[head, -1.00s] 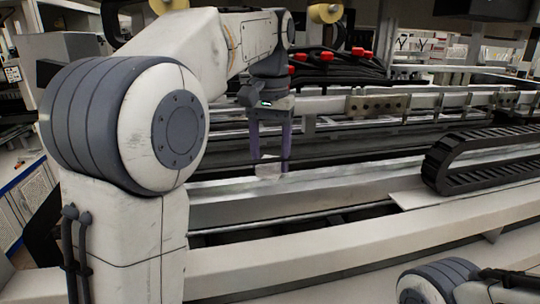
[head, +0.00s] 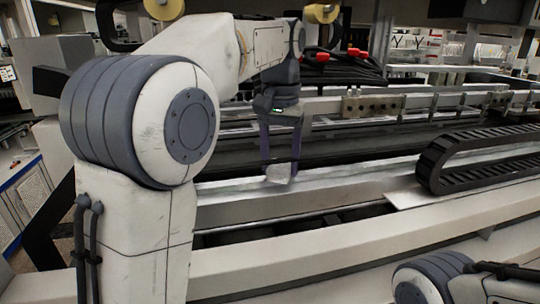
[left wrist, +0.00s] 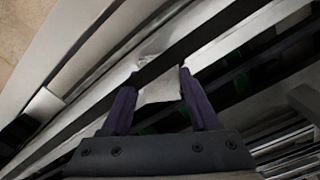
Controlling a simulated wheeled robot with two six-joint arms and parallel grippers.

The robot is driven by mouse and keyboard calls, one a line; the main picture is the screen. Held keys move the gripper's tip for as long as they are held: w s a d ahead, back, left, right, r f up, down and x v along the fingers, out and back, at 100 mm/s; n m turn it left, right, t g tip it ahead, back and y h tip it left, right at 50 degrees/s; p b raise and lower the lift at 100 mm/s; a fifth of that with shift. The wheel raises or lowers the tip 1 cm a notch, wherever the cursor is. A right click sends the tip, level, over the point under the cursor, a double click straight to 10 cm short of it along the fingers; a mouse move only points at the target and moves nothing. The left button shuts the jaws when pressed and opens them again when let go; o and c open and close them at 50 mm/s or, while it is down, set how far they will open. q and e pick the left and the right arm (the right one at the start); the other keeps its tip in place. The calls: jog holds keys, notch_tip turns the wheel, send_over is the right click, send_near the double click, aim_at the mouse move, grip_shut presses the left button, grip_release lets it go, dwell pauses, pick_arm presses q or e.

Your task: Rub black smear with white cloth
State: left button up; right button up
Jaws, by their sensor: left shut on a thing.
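The white cloth (head: 280,174) is a small pale piece between the fingertips of my left gripper (head: 280,166). The gripper is shut on it. In the head view the cloth is low over the light metal rail, and I cannot tell whether it touches. In the left wrist view the cloth (left wrist: 160,86) spans the gap between the two purple fingers of my left gripper (left wrist: 159,73). I cannot make out the black smear in either view. My right gripper is not in view; only part of my right arm shows at lower right.
A black cable chain (head: 450,160) lies on the right side of the gantry. Long pale rails (head: 330,190) run across the scene with dark gaps between them. Black cables with red ends (head: 340,65) lie behind the gripper. A bracketed beam (head: 415,104) runs behind it.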

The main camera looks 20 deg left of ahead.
pick_arm(q)
jog(key=shift+w+d+r, duration=0.1)
jog(key=shift+w+d, duration=0.25)
jog(key=shift+d, duration=0.2)
jog(key=shift+p, duration=0.35)
jog(key=shift+s+a+f, duration=0.25)
jog(key=shift+a+f, duration=0.05)
jog(key=shift+a, duration=0.1)
jog(key=shift+s+a+f+b, duration=0.1)
jog(key=shift+s+a+b, duration=0.15)
jog(key=shift+s+a, duration=0.35)
jog(key=shift+s+a+f+b, duration=0.1)
jog(key=shift+s+a+b, duration=0.2)
jog(key=shift+a, duration=0.4)
notch_tip(320, 180, up, 6)
jog(key=p, duration=0.7)
jog(key=shift+r, duration=0.15)
